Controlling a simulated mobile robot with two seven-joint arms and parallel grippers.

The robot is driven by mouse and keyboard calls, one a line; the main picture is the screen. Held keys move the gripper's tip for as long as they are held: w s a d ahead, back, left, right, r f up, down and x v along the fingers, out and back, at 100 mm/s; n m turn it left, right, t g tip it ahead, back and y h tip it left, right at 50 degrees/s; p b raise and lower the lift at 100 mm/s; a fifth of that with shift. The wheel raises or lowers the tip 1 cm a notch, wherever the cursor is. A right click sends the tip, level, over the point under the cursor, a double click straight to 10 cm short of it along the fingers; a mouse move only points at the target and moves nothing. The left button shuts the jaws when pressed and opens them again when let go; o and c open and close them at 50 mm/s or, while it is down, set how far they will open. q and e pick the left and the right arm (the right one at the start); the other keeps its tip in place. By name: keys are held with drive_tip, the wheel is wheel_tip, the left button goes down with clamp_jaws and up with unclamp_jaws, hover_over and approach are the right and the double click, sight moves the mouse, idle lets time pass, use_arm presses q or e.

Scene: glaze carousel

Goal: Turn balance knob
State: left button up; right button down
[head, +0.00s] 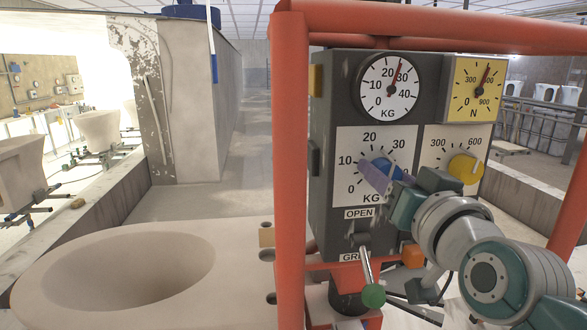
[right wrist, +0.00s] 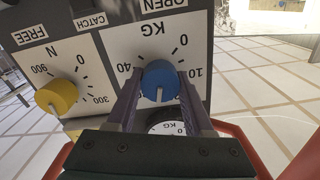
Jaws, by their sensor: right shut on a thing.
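The balance knob is a blue round knob (right wrist: 159,80) with a white pointer line, on a white KG dial plate (head: 349,149). In the right wrist view its line points down the picture, away from the OPEN label. In the head view the blue knob (head: 381,164) is partly hidden by my right gripper's fingers. My right gripper (right wrist: 157,92) is shut on it, one finger on each side. The round KG gauge (head: 376,97) above has its red needle between 20 and 30. My left gripper is not in view.
A yellow knob (head: 464,169) on the N plate is close on the right, under a yellow N gauge (head: 463,93). A green-balled lever (head: 373,295) sits below. Red frame posts (head: 292,180) stand around the panel. A pale basin (head: 40,290) is at left.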

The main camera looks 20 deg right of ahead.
drive_tip(key=shift+c, duration=1.4)
unclamp_jaws()
drive_tip(key=b+v, duration=0.2)
drive_tip(key=v, duration=0.8)
drive_tip(key=shift+d, duration=0.1)
